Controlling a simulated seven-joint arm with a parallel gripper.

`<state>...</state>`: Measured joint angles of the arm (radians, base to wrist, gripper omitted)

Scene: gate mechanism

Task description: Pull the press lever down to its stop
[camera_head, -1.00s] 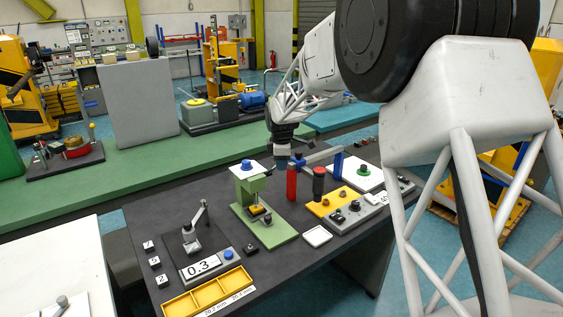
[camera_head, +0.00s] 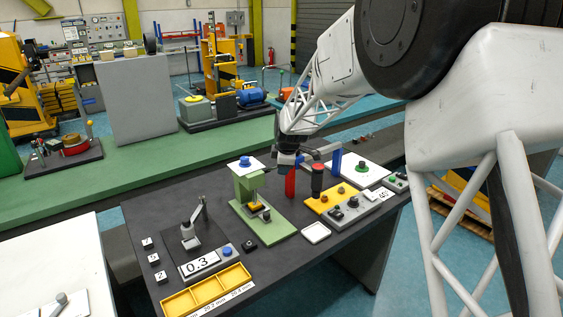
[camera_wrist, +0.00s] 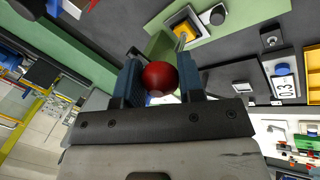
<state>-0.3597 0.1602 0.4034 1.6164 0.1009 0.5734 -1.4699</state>
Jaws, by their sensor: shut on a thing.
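The lever's rod is hidden behind the knob and fingers. In the head view, my gripper (camera_head: 288,160) is just right of the press, and the knob is not clearly visible there. The yellow part at the press (camera_wrist: 186,25) shows beyond the fingers.
A white tray (camera_head: 316,233), the 0.3 display (camera_head: 201,264) and a yellow tray (camera_head: 207,291) are nearer.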

